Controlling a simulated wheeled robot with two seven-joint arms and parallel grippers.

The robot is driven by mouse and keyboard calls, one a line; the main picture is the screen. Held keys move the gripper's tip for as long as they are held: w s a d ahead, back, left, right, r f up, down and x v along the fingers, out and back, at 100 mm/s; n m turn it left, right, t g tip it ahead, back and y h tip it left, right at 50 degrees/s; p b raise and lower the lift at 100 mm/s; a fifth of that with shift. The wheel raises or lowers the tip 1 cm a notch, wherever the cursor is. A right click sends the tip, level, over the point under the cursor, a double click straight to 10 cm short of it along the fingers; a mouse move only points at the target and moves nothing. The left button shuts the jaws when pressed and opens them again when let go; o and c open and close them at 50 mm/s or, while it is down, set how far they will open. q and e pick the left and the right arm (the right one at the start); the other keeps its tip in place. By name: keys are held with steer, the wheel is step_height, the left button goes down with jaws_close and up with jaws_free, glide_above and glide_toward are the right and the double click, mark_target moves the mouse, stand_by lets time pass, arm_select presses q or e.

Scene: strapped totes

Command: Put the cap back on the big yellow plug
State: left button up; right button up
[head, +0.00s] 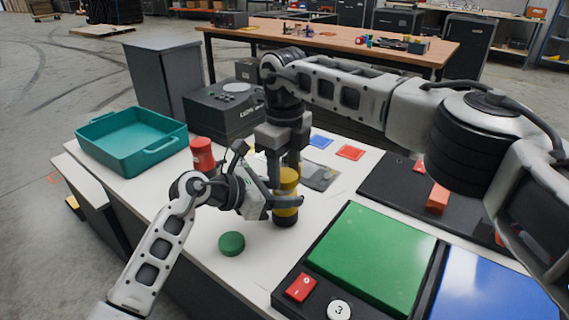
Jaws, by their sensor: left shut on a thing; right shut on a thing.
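The big yellow plug (285,213) stands on the white table, a yellow cylinder with a dark base. My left gripper (287,201) comes in low from the left and is shut on the plug's body. My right gripper (287,167) points down from above and is shut on the yellow cap (288,178), directly over the plug. The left gripper's finger crosses in front of the plug, so I cannot tell whether the cap touches the plug or sits a little above it.
A red cylinder (202,154) and a green disc (231,243) stand on the table. A teal tray (130,146) is at the left. A dark box (225,108) stands behind. A green panel (370,257), a blue panel (495,290) and an orange block (438,198) lie to the right.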

steer(key=shift+f, duration=0.55)
stand_by(0.4)
arm_select(q)
jaws_close()
arm_select(e)
steer(key=o, duration=0.9)
steer(key=shift+o, duration=0.2)
steer(key=shift+r, duration=2.3)
steer(key=shift+c, duration=1.4)
steer(key=n, duration=0.6)
steer(key=shift+r+n, duration=0.3)
steer(key=shift+r, duration=0.05)
steer(key=n, duration=0.4)
steer(key=r+n, duration=0.1)
steer(key=n, duration=0.9)
steer(key=shift+r, duration=0.35)
steer(key=n, duration=0.6)
steer(key=shift+r, duration=0.35)
